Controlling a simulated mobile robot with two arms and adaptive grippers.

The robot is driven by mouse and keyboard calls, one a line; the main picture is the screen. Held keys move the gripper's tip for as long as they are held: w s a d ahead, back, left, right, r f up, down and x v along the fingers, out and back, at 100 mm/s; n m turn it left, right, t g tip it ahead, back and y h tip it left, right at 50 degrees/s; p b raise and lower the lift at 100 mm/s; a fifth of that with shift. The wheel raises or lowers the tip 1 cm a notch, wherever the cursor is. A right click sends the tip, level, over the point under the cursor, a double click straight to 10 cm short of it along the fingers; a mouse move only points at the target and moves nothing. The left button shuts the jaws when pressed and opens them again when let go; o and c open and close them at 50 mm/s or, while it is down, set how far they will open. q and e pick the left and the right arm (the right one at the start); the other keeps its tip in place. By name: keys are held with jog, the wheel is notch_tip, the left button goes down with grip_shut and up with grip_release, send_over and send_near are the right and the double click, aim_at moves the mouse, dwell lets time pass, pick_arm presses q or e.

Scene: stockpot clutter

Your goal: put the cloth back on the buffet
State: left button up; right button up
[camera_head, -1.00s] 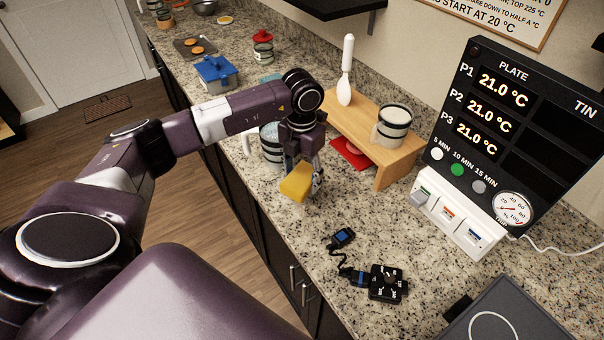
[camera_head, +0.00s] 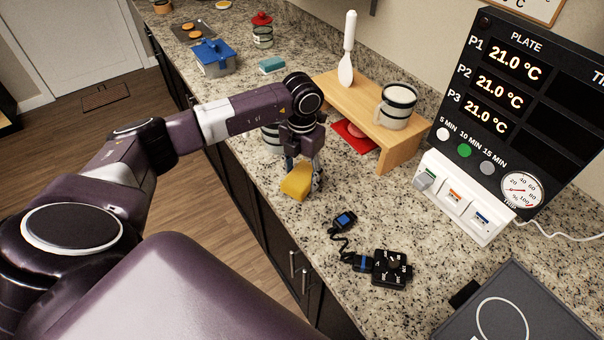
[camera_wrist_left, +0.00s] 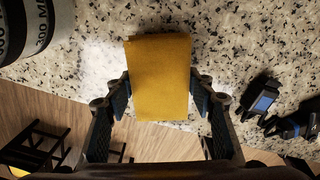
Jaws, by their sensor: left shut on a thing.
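A folded yellow cloth (camera_head: 297,184) is held by my left gripper (camera_head: 306,178), which is shut on it. In the left wrist view the cloth (camera_wrist_left: 160,75) sits between the two fingers, one along each side. The cloth is over the front part of the speckled granite counter (camera_head: 290,232), near its front edge. I cannot tell whether it touches the top. In the left wrist view it covers part of that edge, with wooden floor showing below. My right gripper is not in view.
A striped container (camera_head: 270,138) stands just behind my left gripper. A wooden riser (camera_head: 398,157) with a mug (camera_head: 397,105) is behind to the right. A black corded device (camera_head: 388,268) lies nearer, with a small blue-screened unit (camera_head: 345,220). Bare counter lies between.

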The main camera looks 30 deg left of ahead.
pick_arm(q)
jog(key=shift+f+b, duration=0.55)
jog(key=shift+f, duration=0.05)
jog(key=o, duration=1.2)
jog(key=shift+r, duration=0.15)
notch_tip(320, 180, up, 12)
